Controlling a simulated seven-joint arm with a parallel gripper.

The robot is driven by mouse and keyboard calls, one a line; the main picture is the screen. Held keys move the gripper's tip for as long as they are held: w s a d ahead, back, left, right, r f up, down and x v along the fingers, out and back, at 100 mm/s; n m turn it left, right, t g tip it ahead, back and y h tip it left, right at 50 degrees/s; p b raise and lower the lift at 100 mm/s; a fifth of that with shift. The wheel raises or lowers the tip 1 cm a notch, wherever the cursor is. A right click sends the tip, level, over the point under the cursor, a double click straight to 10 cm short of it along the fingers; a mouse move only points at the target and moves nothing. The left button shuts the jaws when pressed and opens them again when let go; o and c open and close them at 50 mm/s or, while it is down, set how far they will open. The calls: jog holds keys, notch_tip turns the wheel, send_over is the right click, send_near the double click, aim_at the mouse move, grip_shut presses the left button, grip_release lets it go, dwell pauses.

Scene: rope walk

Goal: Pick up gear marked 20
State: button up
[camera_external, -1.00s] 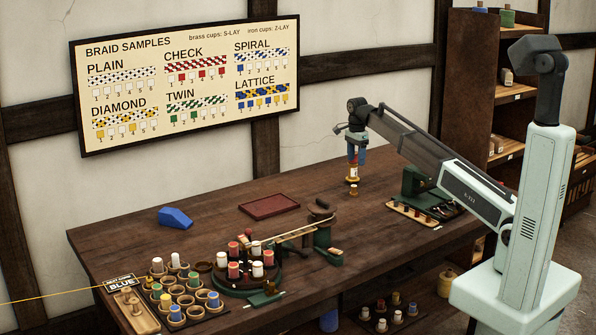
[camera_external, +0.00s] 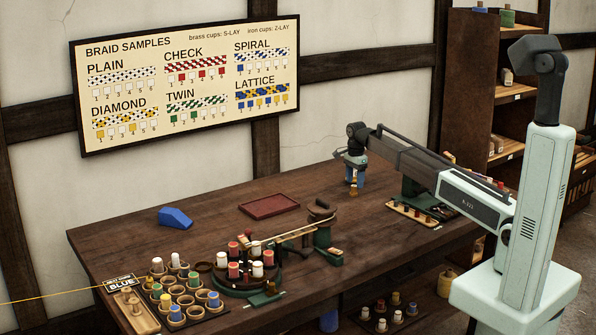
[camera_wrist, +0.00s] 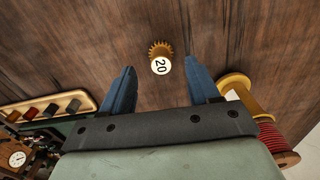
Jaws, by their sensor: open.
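In the external view the gear (camera_external: 353,193) shows as a small brown piece just below the blue fingers of my gripper (camera_external: 356,181), at the back of the table. The fingers are apart and empty. I cannot tell how high they are above the gear.
A yellow spool with red thread (camera_wrist: 265,122) is close by my right finger in the wrist view. A rack of coloured pegs (camera_wrist: 45,110) lies to the left. A green machine (camera_external: 415,186) stands right of the gripper. A red tray (camera_external: 268,206) lies to the left.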

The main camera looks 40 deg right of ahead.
aim_at(354, 186)
jog(key=shift+w+f, duration=0.1)
jog(key=shift+f, duration=1.9)
jog(key=shift+c, duration=0.3)
grip_shut()
